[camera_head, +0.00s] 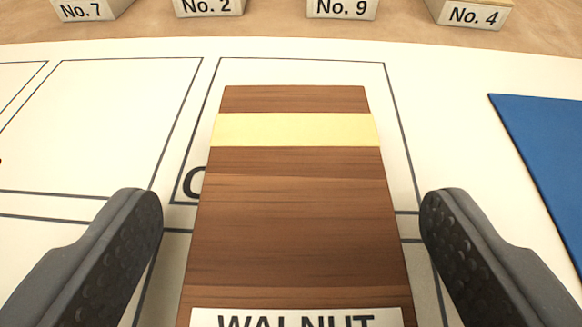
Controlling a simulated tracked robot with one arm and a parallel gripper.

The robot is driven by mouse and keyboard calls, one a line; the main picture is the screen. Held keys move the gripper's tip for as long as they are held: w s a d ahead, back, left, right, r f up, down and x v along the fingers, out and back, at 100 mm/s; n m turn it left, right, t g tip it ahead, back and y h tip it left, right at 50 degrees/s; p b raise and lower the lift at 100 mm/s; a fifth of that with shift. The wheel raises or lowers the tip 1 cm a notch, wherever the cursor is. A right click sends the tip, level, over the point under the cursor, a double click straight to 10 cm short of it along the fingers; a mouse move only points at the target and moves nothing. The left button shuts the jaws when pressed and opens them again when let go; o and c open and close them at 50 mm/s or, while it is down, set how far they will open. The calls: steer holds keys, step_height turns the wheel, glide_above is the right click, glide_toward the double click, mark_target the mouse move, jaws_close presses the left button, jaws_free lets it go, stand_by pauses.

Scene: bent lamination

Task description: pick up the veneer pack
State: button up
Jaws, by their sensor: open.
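The veneer pack (295,225) is a dark brown wooden block with a pale yellow band across its far part. A white label reading "WALNUT" shows at its near end, cut off by the bottom of the picture. It lies lengthwise away from me on a white sheet with outlined boxes. My gripper (290,215) is open, with one dark padded finger on each side of the pack. A gap shows between each finger and the pack. The pack's near end is out of view.
The white sheet (120,130) has dark outlined boxes, and a letter beside the pack is partly covered. A blue flat panel (550,150) lies at the right. Several numbered blocks, including No. 9 (342,9), stand along the back on a wooden surface.

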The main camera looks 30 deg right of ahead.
steer(key=c, duration=1.1)
steer(key=shift+r, duration=0.15)
